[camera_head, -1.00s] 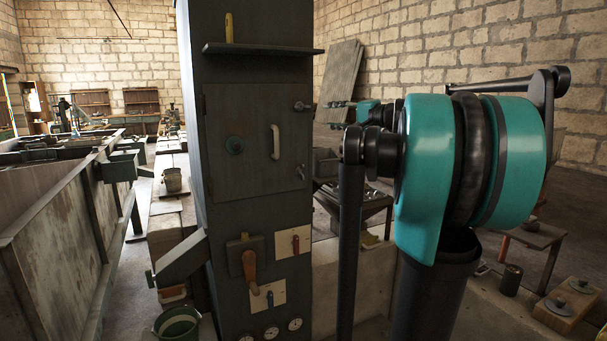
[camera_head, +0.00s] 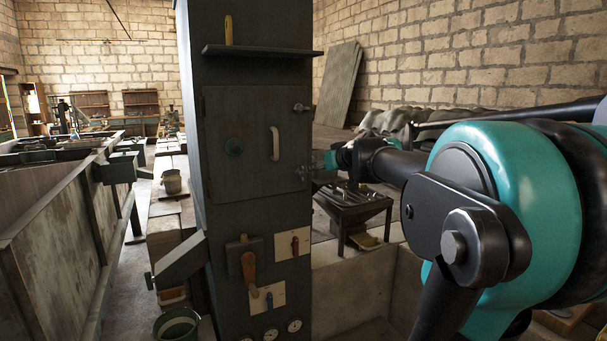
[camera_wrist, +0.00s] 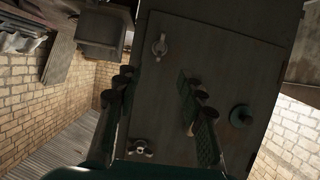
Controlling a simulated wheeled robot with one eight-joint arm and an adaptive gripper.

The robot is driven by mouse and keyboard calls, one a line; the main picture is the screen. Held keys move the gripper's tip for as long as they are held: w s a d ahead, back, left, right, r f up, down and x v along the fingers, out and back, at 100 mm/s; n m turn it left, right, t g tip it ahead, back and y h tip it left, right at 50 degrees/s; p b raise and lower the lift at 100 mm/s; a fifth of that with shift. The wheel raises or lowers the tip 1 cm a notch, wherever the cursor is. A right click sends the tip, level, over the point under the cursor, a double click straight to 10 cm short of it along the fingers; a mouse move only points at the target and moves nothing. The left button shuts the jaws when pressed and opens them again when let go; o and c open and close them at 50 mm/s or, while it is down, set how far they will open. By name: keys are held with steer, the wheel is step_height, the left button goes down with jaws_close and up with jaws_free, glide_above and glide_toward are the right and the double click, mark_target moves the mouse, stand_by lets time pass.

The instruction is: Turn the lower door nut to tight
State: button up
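The lower door nut (camera_head: 301,171) is at the door's right edge; in the wrist view, which is turned roughly upside down, this winged nut (camera_wrist: 159,45) lies beyond the fingertips. The upper door nut (camera_head: 300,107) also shows in the wrist view (camera_wrist: 140,148). My gripper (camera_wrist: 157,82) is open and empty, its fingers apart. In the head view my gripper (camera_head: 318,163) is just right of the lower nut; contact cannot be told.
A shelf (camera_head: 262,50) juts out above the door. A stand with metal pieces (camera_head: 352,205) is behind my arm. A long metal trough (camera_head: 60,220) is at left.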

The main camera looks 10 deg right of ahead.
mark_target(301, 173)
steer(key=x, duration=1.2)
steer(key=shift+w+f, duration=0.15)
steer(key=shift+w, duration=0.1)
jaws_close()
